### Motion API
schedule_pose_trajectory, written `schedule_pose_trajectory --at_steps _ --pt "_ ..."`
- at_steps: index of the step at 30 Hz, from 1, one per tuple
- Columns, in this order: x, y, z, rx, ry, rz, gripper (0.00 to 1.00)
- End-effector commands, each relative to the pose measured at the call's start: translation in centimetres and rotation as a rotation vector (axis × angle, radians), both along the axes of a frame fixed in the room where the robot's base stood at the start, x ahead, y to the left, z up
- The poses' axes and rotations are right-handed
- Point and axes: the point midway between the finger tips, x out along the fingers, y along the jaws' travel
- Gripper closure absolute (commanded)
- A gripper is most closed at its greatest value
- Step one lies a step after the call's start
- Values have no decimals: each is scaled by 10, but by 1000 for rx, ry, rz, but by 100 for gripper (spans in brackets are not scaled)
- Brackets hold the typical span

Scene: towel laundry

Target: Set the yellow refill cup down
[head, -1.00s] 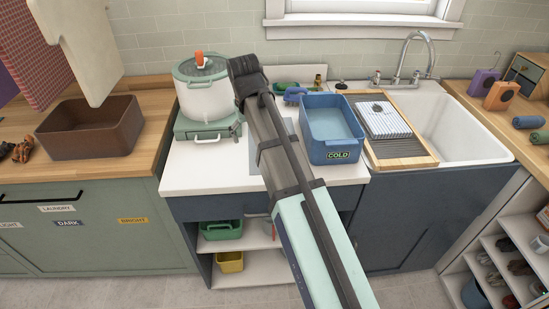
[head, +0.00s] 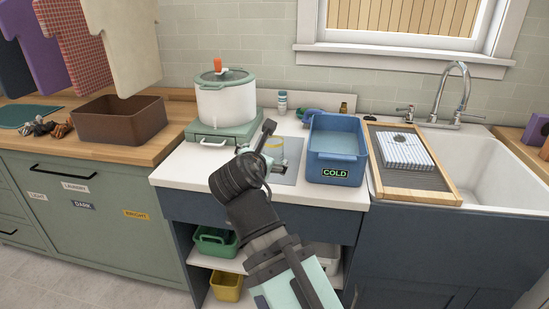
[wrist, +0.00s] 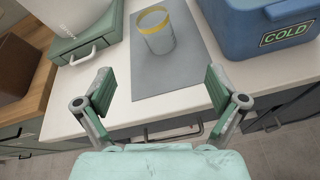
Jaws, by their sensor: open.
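The yellow refill cup (wrist: 155,32), a clear cup with a yellow rim, stands upright on a grey mat (wrist: 177,75) in the wrist view. In the head view the cup (head: 273,147) is partly hidden behind my gripper (head: 262,152). In the wrist view my gripper (wrist: 160,90) is open and empty, its two fingers spread wide. The cup lies ahead of the fingers, apart from them, with bare mat between.
A blue COLD tub (head: 336,170) stands just right of the mat. A white pot (head: 224,101) on a green base (head: 222,138) stands left. Small bottles are behind. A sink (head: 485,175) is further right, and a brown bin (head: 120,122) is far left.

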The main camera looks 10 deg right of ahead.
Motion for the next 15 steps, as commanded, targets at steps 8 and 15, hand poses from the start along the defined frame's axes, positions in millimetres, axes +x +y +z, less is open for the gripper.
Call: schedule_pose_trajectory --at_steps 8,15 --pt "6 2 10 -271 64 107 5" --pt "19 -4 9 -287 75 111 5"
